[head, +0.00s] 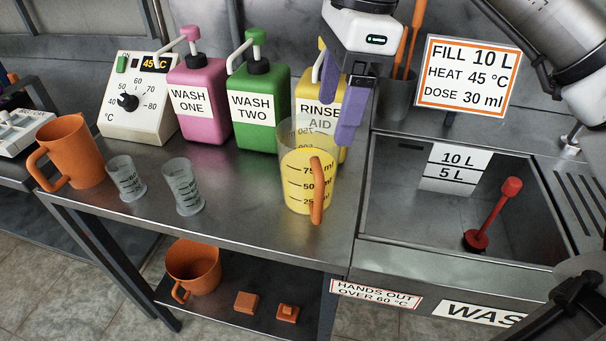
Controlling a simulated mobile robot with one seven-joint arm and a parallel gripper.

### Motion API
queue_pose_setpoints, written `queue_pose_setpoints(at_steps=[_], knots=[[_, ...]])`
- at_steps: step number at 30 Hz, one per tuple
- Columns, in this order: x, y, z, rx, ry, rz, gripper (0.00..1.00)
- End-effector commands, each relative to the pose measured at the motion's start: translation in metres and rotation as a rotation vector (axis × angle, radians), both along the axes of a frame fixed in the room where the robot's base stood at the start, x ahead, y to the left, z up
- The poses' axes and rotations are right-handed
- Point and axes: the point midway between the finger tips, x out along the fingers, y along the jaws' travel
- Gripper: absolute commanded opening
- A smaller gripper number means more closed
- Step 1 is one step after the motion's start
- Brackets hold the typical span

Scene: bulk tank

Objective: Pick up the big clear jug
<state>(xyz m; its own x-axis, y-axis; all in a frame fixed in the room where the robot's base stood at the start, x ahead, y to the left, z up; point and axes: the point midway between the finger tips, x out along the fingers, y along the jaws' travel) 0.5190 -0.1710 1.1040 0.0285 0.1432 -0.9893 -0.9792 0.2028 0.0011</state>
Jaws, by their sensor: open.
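The big clear jug (296,185) stands upright on the steel bench near its front right, with black level marks and an orange handle facing the front right. The yellow rinse aid bottle (309,92) stands behind it and shows through its wall. My gripper (335,119) points down with its purple fingers apart and empty, at the jug's upper right, close to the rim. One finger overlaps the rinse aid bottle in the picture. I cannot tell whether a finger touches the jug or the bottle.
Two small clear measuring cups (184,187) and an orange jug (72,151) stand to the left. Pink (199,122) and green (260,133) pump bottles and a heater control box (137,98) line the back. A sink (404,217) with a red-handled plug (494,212) lies right.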

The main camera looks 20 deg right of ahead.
Motion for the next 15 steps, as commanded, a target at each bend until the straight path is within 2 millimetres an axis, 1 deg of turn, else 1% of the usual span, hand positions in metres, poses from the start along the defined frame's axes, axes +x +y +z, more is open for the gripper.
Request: queue_pose_setpoints(at_steps=[1,6,9,15], knots=[[-0.001,0.002,-0.012,0.001,0.003,0.002,0.71],[0.001,0.007,-0.044,0.001,0.001,0.002,0.71],[0.002,0.009,-0.057,0.001,0.0,0.002,0.71],[0.002,0.011,-0.07,0.002,-0.001,0.002,0.71]])
